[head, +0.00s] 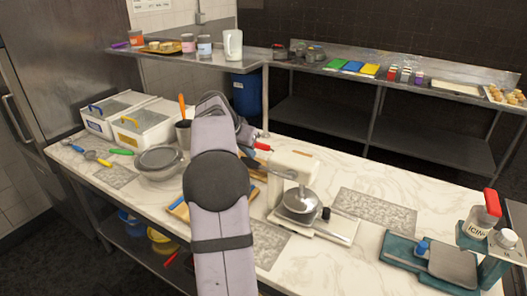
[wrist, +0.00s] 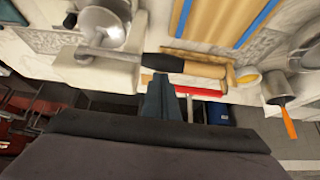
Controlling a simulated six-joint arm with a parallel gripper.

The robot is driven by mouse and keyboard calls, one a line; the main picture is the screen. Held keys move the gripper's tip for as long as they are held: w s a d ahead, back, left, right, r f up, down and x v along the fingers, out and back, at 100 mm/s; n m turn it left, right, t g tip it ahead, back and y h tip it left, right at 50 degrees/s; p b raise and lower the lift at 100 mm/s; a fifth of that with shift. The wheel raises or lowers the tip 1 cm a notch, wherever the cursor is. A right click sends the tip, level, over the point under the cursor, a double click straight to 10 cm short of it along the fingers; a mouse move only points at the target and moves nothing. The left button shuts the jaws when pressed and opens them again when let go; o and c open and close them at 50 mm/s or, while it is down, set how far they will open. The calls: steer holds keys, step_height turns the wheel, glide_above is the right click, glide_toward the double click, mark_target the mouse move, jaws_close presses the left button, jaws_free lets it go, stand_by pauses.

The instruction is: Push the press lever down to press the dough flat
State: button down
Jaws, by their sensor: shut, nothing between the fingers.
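The press has a cream upright block (head: 290,178) and a round silver pressing head (head: 300,203) over a pale base. In the wrist view, a grey lever with a black grip (wrist: 162,63) runs out from the cream block (wrist: 85,70) to the right. My gripper (wrist: 166,82) is shut and empty, its dark fingertips just below the black grip in the picture; I cannot tell whether they touch. In the head view, my arm hides most of my gripper and the area left of the press. I cannot make out the dough.
A red bar (wrist: 200,92) lies close right of my fingers. A lidded bowl (head: 160,160) and white bins (head: 145,122) stand left. A teal stand (head: 405,252) with a bottle (head: 481,222) is at the right. The counter between press and stand is mostly free.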

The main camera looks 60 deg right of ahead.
steer(key=shift+w+f, duration=0.1)
steer(key=shift+f, duration=0.3)
steer(key=shift+f+b, duration=0.25)
steer(key=shift+b, duration=0.05)
steer(key=shift+a+f+b, duration=0.1)
steer(key=shift+f+b, duration=1.05)
steer(key=shift+f, duration=0.05)
steer(key=shift+f, duration=0.1)
stand_by(0.4)
steer(key=shift+s+f+b, duration=0.25)
steer(key=shift+f+b, duration=0.25)
steer(key=shift+b, duration=0.05)
steer(key=shift+r, duration=0.2)
stand_by(0.7)
step_height(320, 180, up, 19)
steer(key=p, duration=1.6)
steer(key=shift+f, duration=0.1)
